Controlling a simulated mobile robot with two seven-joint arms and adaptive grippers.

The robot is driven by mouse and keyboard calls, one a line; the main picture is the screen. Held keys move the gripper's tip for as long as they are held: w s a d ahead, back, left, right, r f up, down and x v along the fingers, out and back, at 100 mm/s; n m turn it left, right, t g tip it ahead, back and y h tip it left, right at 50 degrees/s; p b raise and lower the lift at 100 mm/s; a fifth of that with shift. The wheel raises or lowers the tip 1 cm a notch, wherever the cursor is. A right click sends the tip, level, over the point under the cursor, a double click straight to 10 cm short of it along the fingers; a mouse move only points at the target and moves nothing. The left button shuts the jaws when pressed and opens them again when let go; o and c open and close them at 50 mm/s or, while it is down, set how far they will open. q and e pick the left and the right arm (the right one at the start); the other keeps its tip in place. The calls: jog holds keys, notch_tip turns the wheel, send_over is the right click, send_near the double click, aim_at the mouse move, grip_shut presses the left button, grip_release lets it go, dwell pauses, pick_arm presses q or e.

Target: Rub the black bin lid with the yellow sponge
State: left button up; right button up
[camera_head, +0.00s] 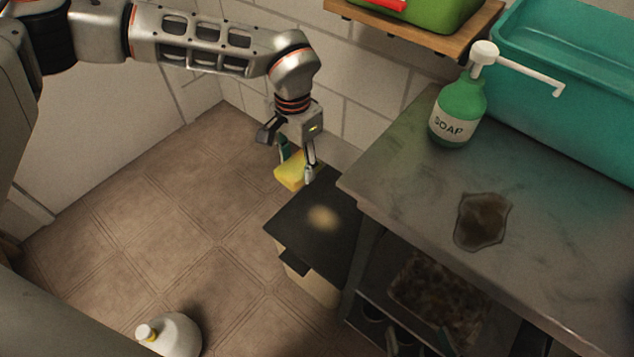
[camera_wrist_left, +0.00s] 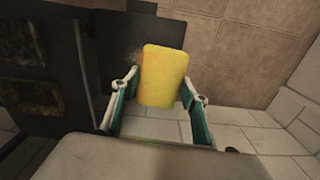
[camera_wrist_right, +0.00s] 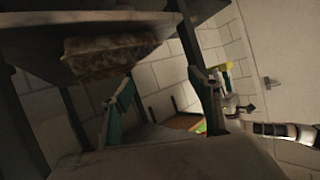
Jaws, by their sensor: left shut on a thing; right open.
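The yellow sponge (camera_head: 291,171) is in my left gripper (camera_head: 297,165), which is shut on it. The sponge also shows between the fingers in the left wrist view (camera_wrist_left: 165,75). It is held above the far left corner of the black bin lid (camera_head: 322,228); I cannot tell whether it touches. The lid is flat on a cream bin, with a pale tan spot near its middle. In the left wrist view the lid (camera_wrist_left: 110,45) lies behind the sponge, partly hidden by it. My right gripper (camera_wrist_right: 165,100) is open and empty in the right wrist view, and is outside the head view.
A steel table (camera_head: 400,185) stands right of the bin, its edge close to the lid. On it are a green soap bottle (camera_head: 459,112), a brown puddle (camera_head: 483,221) and a teal tub (camera_head: 580,100). A white jug (camera_head: 172,335) stands on the floor. Open floor lies left of the bin.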

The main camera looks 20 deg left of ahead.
pick_arm(q)
jog(key=w+f+m+b, duration=0.2)
jog(key=w+f+b, duration=0.15)
jog(key=f, duration=0.95)
jog(key=b, duration=0.2)
send_over(310, 209)
jog(key=shift+a+f, duration=0.1)
jog(key=shift+f, duration=2.9)
jog(key=shift+f+b, duration=0.1)
jog(key=shift+b, duration=0.2)
pick_arm(e)
jog(key=a+f+m, duration=0.2)
jog(key=m, duration=0.1)
jog(key=shift+s+a+y, duration=0.3)
jog(key=shift+s+a, duration=0.1)
pick_arm(q)
jog(key=shift+f, duration=1)
pick_arm(e)
jog(key=shift+s+f, duration=0.15)
jog(key=shift+f, duration=0.1)
